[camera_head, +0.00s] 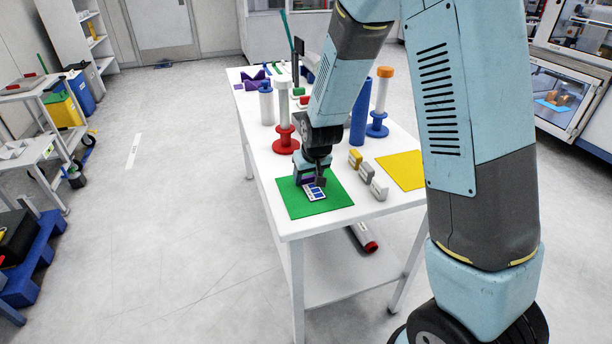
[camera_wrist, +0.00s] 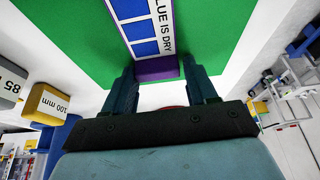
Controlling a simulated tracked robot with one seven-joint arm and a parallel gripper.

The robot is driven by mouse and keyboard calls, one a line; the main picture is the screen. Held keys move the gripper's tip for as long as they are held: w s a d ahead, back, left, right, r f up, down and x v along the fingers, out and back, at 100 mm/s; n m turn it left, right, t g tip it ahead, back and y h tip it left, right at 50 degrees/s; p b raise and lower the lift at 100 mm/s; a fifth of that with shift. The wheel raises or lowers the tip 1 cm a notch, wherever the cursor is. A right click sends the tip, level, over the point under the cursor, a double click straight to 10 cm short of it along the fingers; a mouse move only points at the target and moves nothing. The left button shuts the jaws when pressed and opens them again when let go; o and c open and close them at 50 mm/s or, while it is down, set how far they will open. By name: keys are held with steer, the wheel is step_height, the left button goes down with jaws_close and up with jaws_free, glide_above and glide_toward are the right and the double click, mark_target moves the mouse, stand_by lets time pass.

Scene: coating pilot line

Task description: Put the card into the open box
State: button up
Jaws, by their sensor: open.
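The card (camera_head: 314,193), white with blue panels and a purple end, lies on a green mat (camera_head: 335,198) at the table's near end. In the wrist view the card (camera_wrist: 143,28) shows the words "BLUE IS DRY". My gripper (camera_head: 312,180) is low over the card's far end. In the wrist view its open fingers (camera_wrist: 157,70) stand on either side of the purple end; whether they touch it, I cannot tell. I cannot make out an open box for certain; a purple angular thing (camera_head: 255,80) stands at the table's far left.
Yellow and grey labelled blocks (camera_head: 367,173) stand right of the green mat, near a yellow mat (camera_head: 403,169). A red-based spool (camera_head: 283,137), a white bottle (camera_head: 266,104), a blue cylinder (camera_head: 359,112) and an orange-topped spool (camera_head: 379,104) stand behind. A red-ended roll (camera_head: 363,238) lies on the lower shelf.

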mark_target(315, 192)
steer(key=shift+d+f, duration=0.15)
steer(key=shift+d, duration=0.2)
steer(key=shift+r, duration=0.4)
steer(key=v, duration=1.1)
steer(key=shift+r, duration=0.35)
